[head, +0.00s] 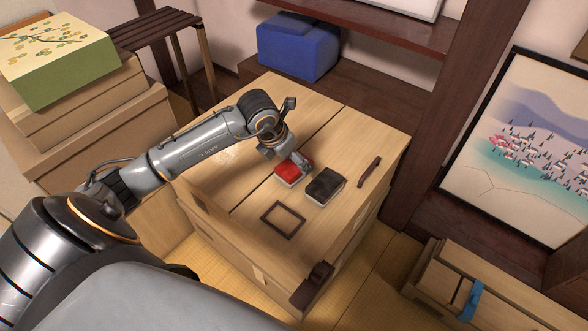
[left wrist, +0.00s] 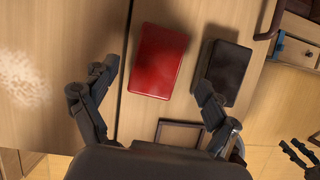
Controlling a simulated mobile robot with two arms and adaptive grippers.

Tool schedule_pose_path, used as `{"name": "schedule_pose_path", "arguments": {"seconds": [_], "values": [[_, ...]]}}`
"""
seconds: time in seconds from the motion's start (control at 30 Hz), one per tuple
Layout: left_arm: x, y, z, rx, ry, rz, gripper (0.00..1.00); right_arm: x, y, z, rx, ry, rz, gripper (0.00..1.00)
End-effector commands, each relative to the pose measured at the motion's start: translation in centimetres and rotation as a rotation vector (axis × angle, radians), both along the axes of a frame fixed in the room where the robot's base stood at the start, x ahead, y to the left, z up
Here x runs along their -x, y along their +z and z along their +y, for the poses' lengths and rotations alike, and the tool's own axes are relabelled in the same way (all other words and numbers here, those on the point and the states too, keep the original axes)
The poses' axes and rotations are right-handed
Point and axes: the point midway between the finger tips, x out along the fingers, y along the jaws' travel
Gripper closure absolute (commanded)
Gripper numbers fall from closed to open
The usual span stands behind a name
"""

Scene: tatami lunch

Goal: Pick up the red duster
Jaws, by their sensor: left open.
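The red duster (head: 292,170) lies flat on the wooden chest top in the head view, partly covered by my left gripper (head: 300,163). In the left wrist view the red duster (left wrist: 159,61) shows whole, a red block with a pale edge. My left gripper (left wrist: 157,97) is open above the chest, its two fingers spread to either side of the duster's lower end. Nothing is between the fingertips. I cannot tell the exact height above the duster. My right gripper is not in the head view.
A dark brown duster (head: 325,186) lies close to the right of the red one. A small dark frame (head: 283,220) lies in front, and a dark bar (head: 369,172) lies to the right on the chest top (head: 345,130). A pale smudge (left wrist: 25,80) marks the wood at left.

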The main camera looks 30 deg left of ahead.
Motion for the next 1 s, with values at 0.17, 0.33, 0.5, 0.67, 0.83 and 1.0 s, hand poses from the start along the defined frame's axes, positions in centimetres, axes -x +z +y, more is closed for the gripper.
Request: {"name": "schedule_pose_path", "arguments": {"seconds": [0.17, 0.33, 0.5, 0.67, 0.83, 1.0], "values": [[-1.0, -2.9, 0.1, 0.003, 0.002, 0.004, 0.13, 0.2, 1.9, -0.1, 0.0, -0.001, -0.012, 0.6], [-1.7, -4.2, 0.1, 0.001, 0.001, 0.002, 0.13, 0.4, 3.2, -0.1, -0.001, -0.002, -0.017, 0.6], [-1.7, -4.3, 0.0, 0.001, 0.0, 0.001, 0.13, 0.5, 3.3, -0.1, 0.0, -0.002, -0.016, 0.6], [-1.7, -4.3, 0.1, 0.001, 0.0, 0.001, 0.13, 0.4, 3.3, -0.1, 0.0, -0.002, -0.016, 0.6], [-1.7, -4.3, 0.1, 0.001, 0.0, 0.001, 0.13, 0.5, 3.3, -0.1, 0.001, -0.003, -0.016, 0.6], [-1.7, -4.4, 0.1, 0.0, 0.0, 0.001, 0.13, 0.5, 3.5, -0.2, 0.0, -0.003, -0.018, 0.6]]}}
